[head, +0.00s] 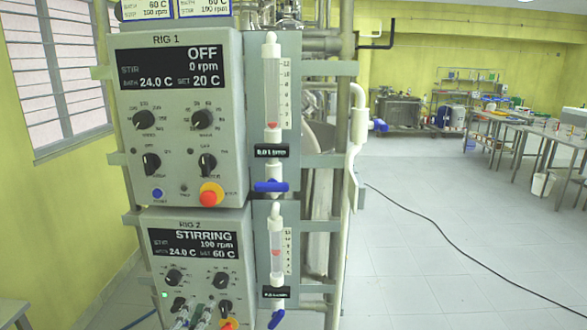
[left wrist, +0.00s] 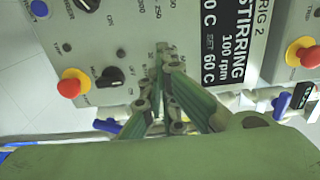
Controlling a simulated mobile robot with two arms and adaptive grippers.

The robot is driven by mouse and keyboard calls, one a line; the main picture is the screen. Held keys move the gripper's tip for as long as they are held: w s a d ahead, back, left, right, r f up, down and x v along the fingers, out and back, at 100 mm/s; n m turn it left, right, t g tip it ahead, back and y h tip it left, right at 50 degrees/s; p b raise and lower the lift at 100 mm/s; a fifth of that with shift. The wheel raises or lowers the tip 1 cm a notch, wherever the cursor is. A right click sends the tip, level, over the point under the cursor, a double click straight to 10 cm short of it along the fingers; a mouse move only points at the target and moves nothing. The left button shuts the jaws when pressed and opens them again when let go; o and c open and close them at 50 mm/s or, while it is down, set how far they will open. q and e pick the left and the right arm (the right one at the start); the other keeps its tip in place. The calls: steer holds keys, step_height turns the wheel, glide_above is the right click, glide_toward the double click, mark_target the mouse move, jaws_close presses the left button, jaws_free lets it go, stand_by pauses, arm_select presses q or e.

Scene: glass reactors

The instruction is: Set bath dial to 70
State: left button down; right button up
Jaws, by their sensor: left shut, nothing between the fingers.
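The RIG 2 panel (head: 158,256) is the lower box in the head view; its display (head: 194,244) reads STIRRING, 100 rpm, 24.0 C, set 60 C. Its upper right dial (head: 221,281) is a black knob; its small marks are unreadable. My left gripper (head: 190,314) is low in the head view, in front of the panel's lower part. In the left wrist view, the panel (left wrist: 130,22) appears turned sideways. There my left gripper (left wrist: 159,50) is shut and empty, its fingers covering part of the panel. Contact with a dial cannot be told. My right gripper is out of view.
The RIG 1 panel (head: 180,110) above reads OFF, set 20 C. A red stop button (left wrist: 72,83) and a black knob (left wrist: 110,77) lie near the fingers in the wrist view. A blue-handled valve (head: 277,319) stands right of RIG 2. Open floor lies to the right.

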arm_select(q)
steer(key=w+b, duration=0.2)
steer(key=w, duration=0.4)
steer(key=shift+w+f, duration=0.1)
steer(key=shift+f, duration=0.05)
steer(key=shift+w+r, duration=0.1)
steer(key=shift+r, duration=0.15)
steer(key=shift+d+r, duration=0.1)
steer(key=shift+d, duration=0.05)
stand_by(0.5)
steer(key=shift+w+d+r+p, duration=0.2)
steer(key=shift+r+p, duration=0.3)
steer(key=shift+p, duration=0.05)
stand_by(0.3)
steer(key=shift+a, duration=0.2)
steer(key=shift+a+r, duration=0.1)
steer(key=s+p, duration=0.2)
steer(key=s, duration=0.4)
steer(key=shift+a, duration=0.3)
